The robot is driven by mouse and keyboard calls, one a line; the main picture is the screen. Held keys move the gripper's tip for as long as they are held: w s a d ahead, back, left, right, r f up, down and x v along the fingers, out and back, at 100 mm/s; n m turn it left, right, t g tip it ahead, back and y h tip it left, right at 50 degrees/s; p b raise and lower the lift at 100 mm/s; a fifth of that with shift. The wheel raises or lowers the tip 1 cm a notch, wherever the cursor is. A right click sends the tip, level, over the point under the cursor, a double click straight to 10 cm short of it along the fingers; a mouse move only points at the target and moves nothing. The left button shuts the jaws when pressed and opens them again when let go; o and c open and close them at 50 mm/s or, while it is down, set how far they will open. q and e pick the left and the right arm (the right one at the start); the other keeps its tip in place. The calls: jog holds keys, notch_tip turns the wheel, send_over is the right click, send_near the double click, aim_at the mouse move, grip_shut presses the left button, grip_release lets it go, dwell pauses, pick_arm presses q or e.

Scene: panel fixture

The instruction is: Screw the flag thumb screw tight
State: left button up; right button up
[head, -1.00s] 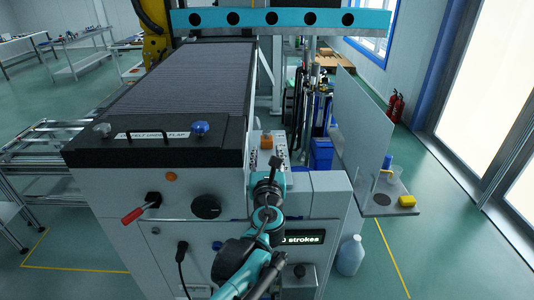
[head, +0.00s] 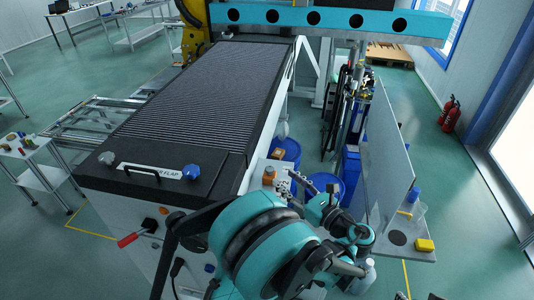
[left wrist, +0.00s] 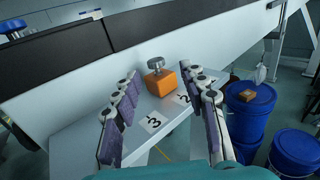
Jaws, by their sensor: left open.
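A round dark grey knob (left wrist: 155,62) stands on a short stem on an orange block (left wrist: 160,83); it looks like the thumb screw, but its flag shape is not clear. The block sits on the pale ledge of the machine, beside numbered labels (left wrist: 153,122). In the head view the orange block (head: 268,176) shows small, above my arm. My left gripper (left wrist: 157,74) is open and empty, its two purple-padded fingers apart on either side of the block in the picture. No contact with the knob is visible.
Blue drums (left wrist: 250,110) stand on the floor right of the ledge, one with an orange box on top. The dark flap (head: 130,170) of the machine carries a blue knob (head: 192,171) at its right.

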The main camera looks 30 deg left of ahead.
aim_at(272, 171)
pick_arm(q)
jog(key=x, duration=0.7)
jog(key=shift+s+a, duration=0.2)
jog(key=shift+a, duration=0.2)
grip_shut()
